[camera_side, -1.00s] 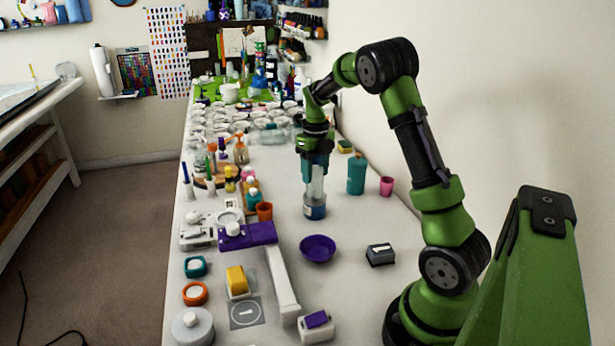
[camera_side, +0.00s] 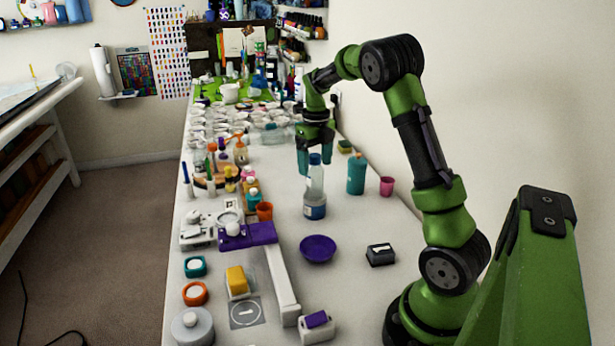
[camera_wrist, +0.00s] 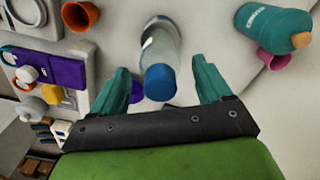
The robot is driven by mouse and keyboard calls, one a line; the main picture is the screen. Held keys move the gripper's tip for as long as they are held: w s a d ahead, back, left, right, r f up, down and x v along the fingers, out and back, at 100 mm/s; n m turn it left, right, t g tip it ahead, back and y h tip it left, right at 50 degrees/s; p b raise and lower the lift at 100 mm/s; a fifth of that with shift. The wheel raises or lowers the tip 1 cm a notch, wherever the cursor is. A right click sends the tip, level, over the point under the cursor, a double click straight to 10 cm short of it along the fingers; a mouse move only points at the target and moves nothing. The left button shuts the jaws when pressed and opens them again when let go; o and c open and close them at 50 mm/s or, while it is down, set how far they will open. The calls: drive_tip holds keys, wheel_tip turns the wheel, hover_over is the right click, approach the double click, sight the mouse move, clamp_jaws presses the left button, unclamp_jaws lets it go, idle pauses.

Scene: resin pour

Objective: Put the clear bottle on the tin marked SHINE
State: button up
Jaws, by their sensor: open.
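The clear bottle (camera_side: 315,184) with a blue cap stands upright in the middle of the table in the side view. At its foot is a slightly wider blue and white band (camera_side: 315,211); I cannot tell whether this is the tin or the bottle's label, and no SHINE lettering is readable. My gripper (camera_side: 313,168) is open just behind and above the bottle's top, holding nothing. In the wrist view the bottle (camera_wrist: 160,45) shows between and beyond the spread teal fingers (camera_wrist: 160,66), with gaps to both sides.
A teal bottle (camera_side: 356,174) and a pink cup (camera_side: 386,186) stand to the right. A purple bowl (camera_side: 318,249) and a dark block (camera_side: 381,254) are nearer the camera. An orange cup (camera_side: 265,211) is to the left. Many small pots crowd the far end.

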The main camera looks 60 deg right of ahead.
wheel_tip(320, 180, up, 9)
drive_tip(key=shift+f, duration=0.1)
drive_tip(key=s+a+r+n+t+y, duration=0.1)
drive_tip(key=s+a+r+n+t, duration=0.15)
drive_tip(key=a+n, duration=0.6)
drive_tip(key=s+a+r+n+t, duration=0.2)
drive_tip(key=s+a+n, duration=0.1)
drive_tip(key=a+n, duration=0.6)
drive_tip(key=s+a+f+n+t, duration=0.1)
drive_tip(key=s+a+n, duration=0.3)
drive_tip(key=n, duration=0.5)
drive_tip(key=s+a+f+n+t+y, duration=0.1)
drive_tip(key=s+a+n, duration=0.3)
drive_tip(key=n, duration=0.5)
drive_tip(key=a+f, duration=0.1)
drive_tip(key=a, duration=0.1)
drive_tip(key=shift+s+a+f+t, duration=0.3)
drive_tip(key=shift+s+a+t, duration=0.05)
drive_tip(key=shift+a, duration=0.05)
